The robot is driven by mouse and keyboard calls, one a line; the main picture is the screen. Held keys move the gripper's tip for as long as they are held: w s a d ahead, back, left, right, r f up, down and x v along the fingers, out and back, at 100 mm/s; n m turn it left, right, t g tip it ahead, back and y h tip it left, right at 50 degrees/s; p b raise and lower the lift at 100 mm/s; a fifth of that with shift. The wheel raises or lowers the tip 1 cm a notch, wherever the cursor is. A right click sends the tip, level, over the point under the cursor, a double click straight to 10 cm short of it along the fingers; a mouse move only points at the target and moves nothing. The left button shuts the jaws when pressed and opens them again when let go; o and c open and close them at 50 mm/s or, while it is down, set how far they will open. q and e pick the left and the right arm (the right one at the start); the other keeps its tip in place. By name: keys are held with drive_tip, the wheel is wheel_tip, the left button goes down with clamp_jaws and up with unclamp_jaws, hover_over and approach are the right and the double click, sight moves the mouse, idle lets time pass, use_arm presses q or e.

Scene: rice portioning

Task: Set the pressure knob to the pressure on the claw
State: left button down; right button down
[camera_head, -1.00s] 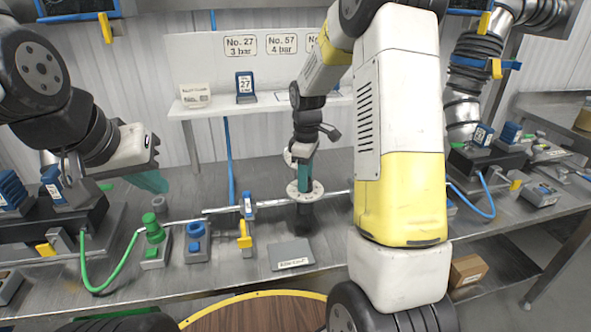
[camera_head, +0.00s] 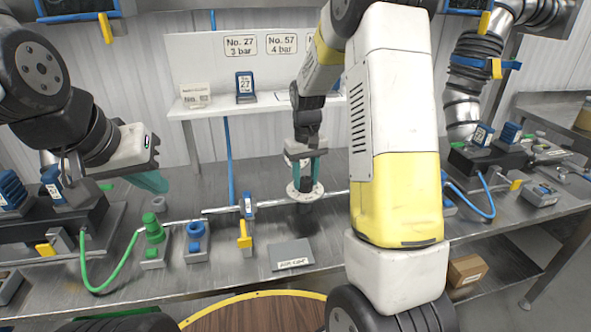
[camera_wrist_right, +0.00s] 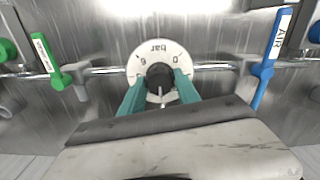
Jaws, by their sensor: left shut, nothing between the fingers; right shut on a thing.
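The pressure knob is black (camera_wrist_right: 160,75) at the centre of a round white dial (camera_wrist_right: 158,50) marked "bar"; the dial also shows in the head view (camera_head: 303,196). My right gripper (camera_wrist_right: 158,88) is shut on the knob, its teal fingers on either side; it also shows in the head view (camera_head: 305,172). A light pointer mark shows between the fingers, but I cannot read its exact value. My left gripper (camera_head: 150,180) is shut and empty above the bench at left. Wall signs read "No. 27 3 bar" (camera_head: 240,45) and "No. 57 4 bar" (camera_head: 282,43). A blue piece labelled 27 (camera_head: 245,86) stands on the shelf.
A blue-handled AIR valve (camera_wrist_right: 266,60) and a green-handled valve (camera_wrist_right: 47,58) flank the dial along the pipe. A grey plate (camera_head: 291,254) lies on the bench in front. Green (camera_head: 153,232) and blue (camera_head: 195,240) fittings stand at left.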

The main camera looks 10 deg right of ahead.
sight(305, 179)
drive_tip(key=m, duration=0.4)
drive_tip(key=shift+m, duration=2.2)
drive_tip(key=c, duration=0.9)
unclamp_jaws()
wheel_tip(305, 179, up, 7)
drive_tip(key=shift+f, duration=0.1)
drive_tip(key=shift+r, duration=0.5)
